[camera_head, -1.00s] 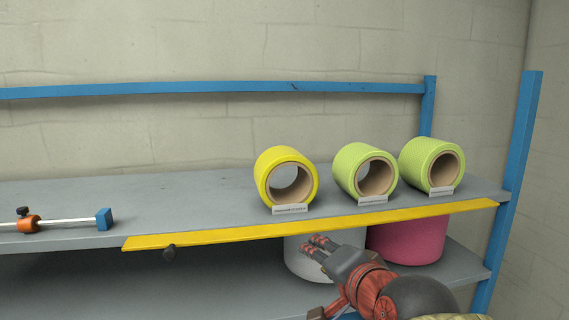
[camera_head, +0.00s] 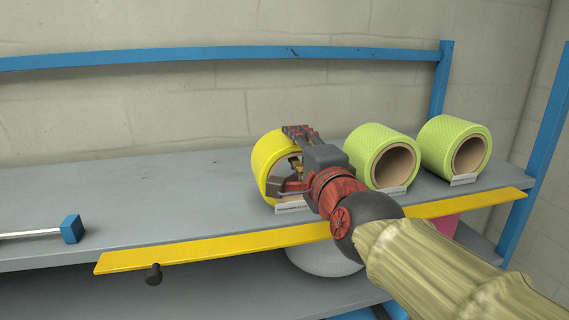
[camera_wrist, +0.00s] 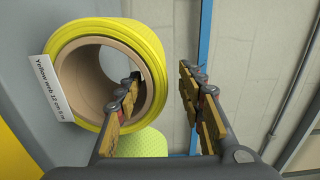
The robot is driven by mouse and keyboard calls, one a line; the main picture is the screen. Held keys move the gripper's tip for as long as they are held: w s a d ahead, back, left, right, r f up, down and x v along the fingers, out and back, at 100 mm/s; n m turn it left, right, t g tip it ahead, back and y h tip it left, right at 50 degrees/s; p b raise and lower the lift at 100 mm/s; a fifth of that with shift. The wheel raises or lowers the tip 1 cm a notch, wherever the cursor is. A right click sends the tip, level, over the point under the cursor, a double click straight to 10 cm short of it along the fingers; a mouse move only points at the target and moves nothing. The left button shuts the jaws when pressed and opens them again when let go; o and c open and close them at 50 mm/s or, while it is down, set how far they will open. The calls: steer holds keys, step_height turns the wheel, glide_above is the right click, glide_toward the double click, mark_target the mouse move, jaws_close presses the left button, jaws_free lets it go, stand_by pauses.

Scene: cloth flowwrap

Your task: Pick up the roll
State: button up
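The yellow roll (camera_head: 263,160) lies on its side on the upper shelf, its open brown core facing the front. In the wrist view the yellow roll (camera_wrist: 152,38) fills the upper left, with a white label at its left side. My gripper (camera_head: 295,150) is at the roll's right side. In the wrist view my gripper (camera_wrist: 163,95) is open. One finger is at the core's opening and the other is outside the roll, with the roll's wall between them. I cannot tell whether either finger touches the roll.
Two green rolls, a near one (camera_head: 365,147) and a far one (camera_head: 440,138), stand to the right. A yellow strip (camera_head: 180,252) edges the grey shelf (camera_head: 150,195). A blue rail (camera_head: 200,58) runs behind. A white roll (camera_head: 325,262) is on the lower shelf.

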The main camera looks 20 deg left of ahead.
mark_target(286, 138)
steer(key=shift+f+p+x, duration=0.1)
steer(key=shift+p+x, duration=0.45)
steer(key=shift+x, duration=1.4)
steer(key=shift+f+p+x, duration=0.15)
steer(key=shift+p+x, duration=0.35)
steer(key=shift+x, duration=1.45)
steer(key=shift+d, duration=0.1)
steer(key=shift+s, duration=0.1)
steer(key=shift+c, duration=1.3)
steer(key=c, duration=0.7)
jaws_close()
